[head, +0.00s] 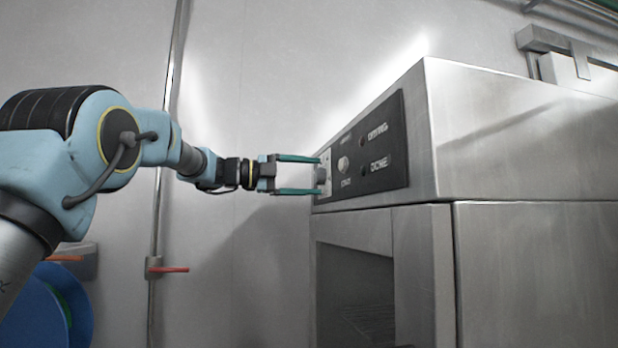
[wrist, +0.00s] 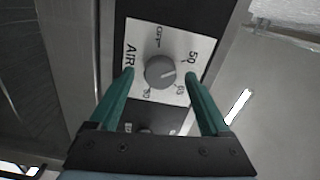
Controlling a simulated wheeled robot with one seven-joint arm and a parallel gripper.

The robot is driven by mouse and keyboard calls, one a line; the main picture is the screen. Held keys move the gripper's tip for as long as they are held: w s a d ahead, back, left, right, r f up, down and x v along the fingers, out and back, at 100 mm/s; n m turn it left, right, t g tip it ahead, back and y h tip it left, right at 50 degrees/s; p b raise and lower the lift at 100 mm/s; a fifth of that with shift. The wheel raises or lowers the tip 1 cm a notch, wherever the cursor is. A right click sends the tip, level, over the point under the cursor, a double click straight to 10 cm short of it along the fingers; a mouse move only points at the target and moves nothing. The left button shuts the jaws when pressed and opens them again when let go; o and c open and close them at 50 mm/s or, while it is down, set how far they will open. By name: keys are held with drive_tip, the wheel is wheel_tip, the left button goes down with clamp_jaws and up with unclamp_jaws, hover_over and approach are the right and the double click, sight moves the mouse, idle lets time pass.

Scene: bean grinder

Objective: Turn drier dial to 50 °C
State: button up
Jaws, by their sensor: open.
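The drier dial is a round grey knob (wrist: 160,72) on a white plate (wrist: 140,40) in the wrist view. The plate reads OFF above the knob, 50 to its upper right and AIR at its left; smaller numbers below are hard to read. I cannot tell exactly which mark the knob points to. My gripper (wrist: 160,76) is open, with one green fingertip on each side of the knob and a visible gap to it on both sides. In the head view my gripper (head: 317,175) reaches the left end of the black control panel (head: 398,168), with the knob (head: 321,176) between its fingertips.
The steel drier (head: 500,130) fills the right side, with a dark opening (head: 355,285) below the panel. Another round knob (head: 343,164) sits on the panel to the right. A pipe with a red lever (head: 170,269) runs down the wall behind my arm.

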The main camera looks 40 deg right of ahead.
drive_tip(key=b+v, duration=0.2)
drive_tip(key=v, duration=0.8)
drive_tip(key=shift+w+a, duration=0.2)
drive_tip(key=shift+a, duration=0.1)
